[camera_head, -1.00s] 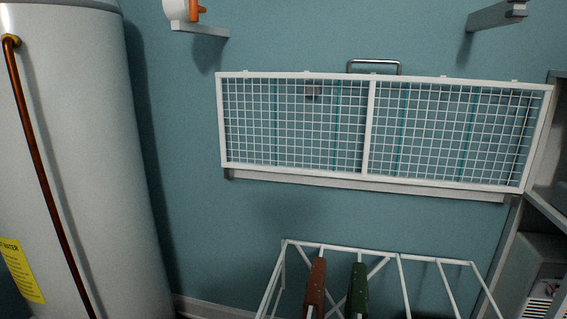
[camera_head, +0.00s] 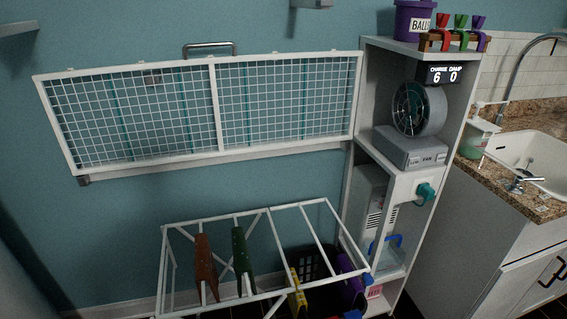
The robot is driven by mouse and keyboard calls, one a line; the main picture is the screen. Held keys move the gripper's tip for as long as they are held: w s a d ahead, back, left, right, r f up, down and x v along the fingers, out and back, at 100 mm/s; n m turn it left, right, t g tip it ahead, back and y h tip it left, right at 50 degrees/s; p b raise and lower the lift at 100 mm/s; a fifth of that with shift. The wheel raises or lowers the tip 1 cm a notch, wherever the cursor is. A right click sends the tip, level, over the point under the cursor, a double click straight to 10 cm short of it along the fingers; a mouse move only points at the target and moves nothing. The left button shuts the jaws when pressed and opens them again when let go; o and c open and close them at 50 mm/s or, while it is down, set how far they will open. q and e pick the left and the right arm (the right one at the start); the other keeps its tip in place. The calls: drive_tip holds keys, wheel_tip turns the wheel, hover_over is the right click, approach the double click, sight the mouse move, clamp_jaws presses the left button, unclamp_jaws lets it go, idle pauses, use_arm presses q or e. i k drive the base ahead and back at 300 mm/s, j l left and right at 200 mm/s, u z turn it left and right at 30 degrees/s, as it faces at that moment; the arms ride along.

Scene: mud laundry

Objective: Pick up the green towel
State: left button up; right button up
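A green towel (camera_head: 242,259) hangs over a bar of the white drying rack (camera_head: 245,216) at the bottom centre of the head view. A brown-red towel (camera_head: 205,268) hangs close to its left. Neither of my grippers shows in the head view, so nothing is seen touching the green towel.
Yellow (camera_head: 297,294) and purple (camera_head: 350,284) cloths hang at the rack's right, near a dark basket (camera_head: 309,263). A white shelf unit (camera_head: 349,165) holds a fan (camera_head: 418,108). A sink (camera_head: 533,150) counter stands at right. A wire mesh panel (camera_head: 214,108) is on the wall.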

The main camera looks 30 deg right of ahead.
sight(242, 258)
drive_tip(key=z, duration=1.3)
drive_tip(key=k+j+u, duration=0.1)
drive_tip(key=j+u, duration=0.35)
drive_tip(key=j, duration=0.4)
